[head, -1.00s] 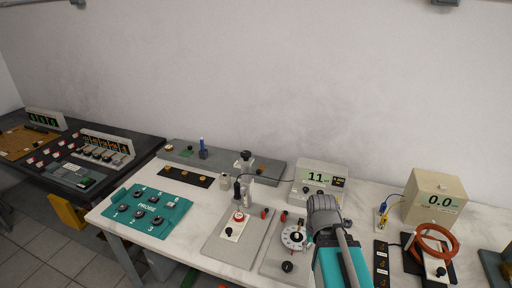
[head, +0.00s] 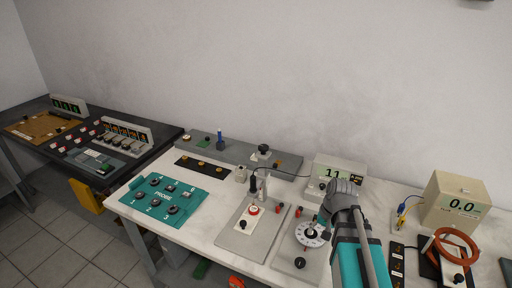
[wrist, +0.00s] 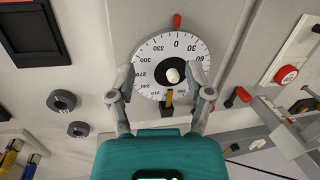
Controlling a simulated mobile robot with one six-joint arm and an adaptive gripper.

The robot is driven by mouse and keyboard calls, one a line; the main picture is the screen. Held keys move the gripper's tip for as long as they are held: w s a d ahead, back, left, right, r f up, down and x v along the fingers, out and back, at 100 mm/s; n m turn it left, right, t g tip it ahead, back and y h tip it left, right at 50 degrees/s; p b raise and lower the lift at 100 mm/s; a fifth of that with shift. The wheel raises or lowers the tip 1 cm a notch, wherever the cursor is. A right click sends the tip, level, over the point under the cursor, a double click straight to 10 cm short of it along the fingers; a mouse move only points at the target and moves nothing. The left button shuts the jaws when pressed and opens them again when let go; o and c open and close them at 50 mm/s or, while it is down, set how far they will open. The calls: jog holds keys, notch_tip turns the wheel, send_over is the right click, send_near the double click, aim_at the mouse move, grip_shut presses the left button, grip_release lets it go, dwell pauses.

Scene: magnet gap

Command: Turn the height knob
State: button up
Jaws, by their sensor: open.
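No label that I can read marks a height knob, so I cannot tell which knob it is. My gripper (wrist: 161,84) is open and empty, its fingers apart on either side of the middle of a white degree dial (wrist: 186,49). A dark knob with a pale cap (wrist: 173,75) sits at the dial's centre, between the fingers; I see no clear contact. In the head view my gripper (head: 327,212) is just above and beside the same dial (head: 306,240). A small black knob (head: 300,263) is on the grey plate in front of the dial.
A probe stand on a grey plate (head: 235,245) stands left of the dial. Two dark round knobs (wrist: 62,101) (wrist: 78,129) show left of the dial in the wrist view. A red coil (head: 457,246) lies at the right.

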jog(key=w+a+m+y, duration=0.1)
jog(key=w, duration=0.1)
jog(key=w+a+r+m+y, duration=0.1)
jog(key=w+a, duration=0.1)
jog(key=w+a+r+m+y, duration=0.1)
jog(key=w, duration=0.2)
jog(key=shift+a+r+m+g+y, duration=0.2)
jog(key=shift+a+m+g+y, duration=0.1)
jog(key=shift+a+g+y, duration=0.1)
jog(key=w+a+r+m+y, duration=0.3)
jog(key=w+r+m+y, duration=0.1)
jog(key=w, duration=0.2)
jog(key=m+g+y, duration=0.3)
jog(key=m+y, duration=0.2)
jog(key=y, duration=0.2)
send_near(263, 150)
jog(key=w+d, duration=0.2)
jog(key=shift+w+f, duration=0.1)
jog(key=shift+w, duration=0.3)
jog(key=x, duration=1.3)
jog(key=shift+s+a, duration=0.2)
jog(key=shift+a, duration=0.2)
